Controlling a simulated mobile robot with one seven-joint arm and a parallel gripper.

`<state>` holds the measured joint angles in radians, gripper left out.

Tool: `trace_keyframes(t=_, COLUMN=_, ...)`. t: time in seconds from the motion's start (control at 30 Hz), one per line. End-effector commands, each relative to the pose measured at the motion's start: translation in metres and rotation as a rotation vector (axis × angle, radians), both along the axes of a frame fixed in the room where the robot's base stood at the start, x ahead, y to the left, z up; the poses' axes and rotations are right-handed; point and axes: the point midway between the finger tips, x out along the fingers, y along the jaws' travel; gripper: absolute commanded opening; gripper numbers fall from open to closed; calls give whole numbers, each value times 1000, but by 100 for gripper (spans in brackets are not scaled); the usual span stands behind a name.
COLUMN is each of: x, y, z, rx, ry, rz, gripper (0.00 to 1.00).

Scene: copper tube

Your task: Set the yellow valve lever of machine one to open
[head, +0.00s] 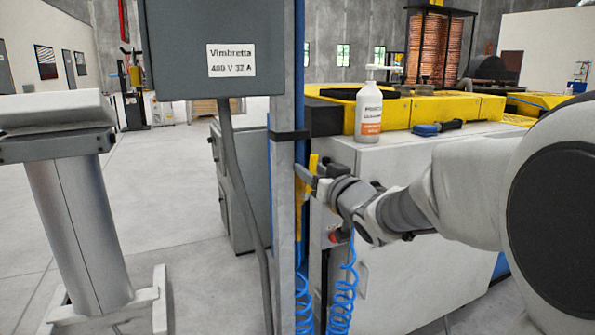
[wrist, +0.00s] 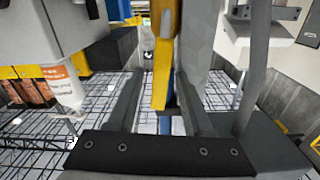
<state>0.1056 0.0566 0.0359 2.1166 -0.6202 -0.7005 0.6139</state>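The yellow valve lever (head: 300,208) stands roughly upright beside the grey post and blue pipe in the head view, partly hidden by my gripper. In the wrist view the yellow lever (wrist: 162,55) runs down from the top edge between my two fingers. My gripper (head: 309,175) is at the lever in the head view. In the wrist view my gripper (wrist: 159,90) is open, with a finger on each side of the lever and a visible gap on the left. Contact on the right side is hard to tell. The valve body is not clearly seen.
A grey post (head: 285,215) carries a grey electrical box (head: 215,45) just left of my gripper. Blue coiled hoses (head: 342,285) hang below. Open floor lies left.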

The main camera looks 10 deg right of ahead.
Motion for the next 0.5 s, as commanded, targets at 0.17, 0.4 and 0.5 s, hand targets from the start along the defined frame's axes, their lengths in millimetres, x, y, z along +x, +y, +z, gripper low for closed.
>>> trace_keyframes(t=0.17, x=0, y=0, z=0, rx=1, ry=0, rz=0, gripper=52)
trace_keyframes(t=0.4, x=-8, y=-3, z=1, rx=0, ry=0, rz=-1, gripper=52)
trace_keyframes(t=0.5, x=-21, y=-7, z=3, rx=0, ry=-1, rz=-1, gripper=52)
